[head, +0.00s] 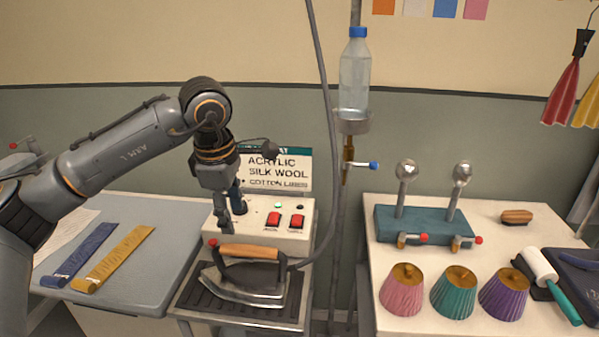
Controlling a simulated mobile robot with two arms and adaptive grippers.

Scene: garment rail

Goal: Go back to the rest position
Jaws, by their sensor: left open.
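My left arm comes in from the left, and its gripper (232,217) points down in front of the white control box (264,240). The gripper is open, with nothing seen between its fingers. The box has two red switches (285,220), and a green lamp shows above one of them. The iron (247,283), with a wooden handle, sits on its dark ribbed rest just below and in front of the gripper. The gripper looks apart from the iron; whether it touches the box is unclear. My right gripper is not in view.
A grey hose (327,90) runs down to the iron, beside a pole with a water bottle (355,75). Left, a board (125,270) holds blue and yellow strips. Right, a white table (385,257) carries a teal stand (425,222), three pleated cups and a lint roller (552,285).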

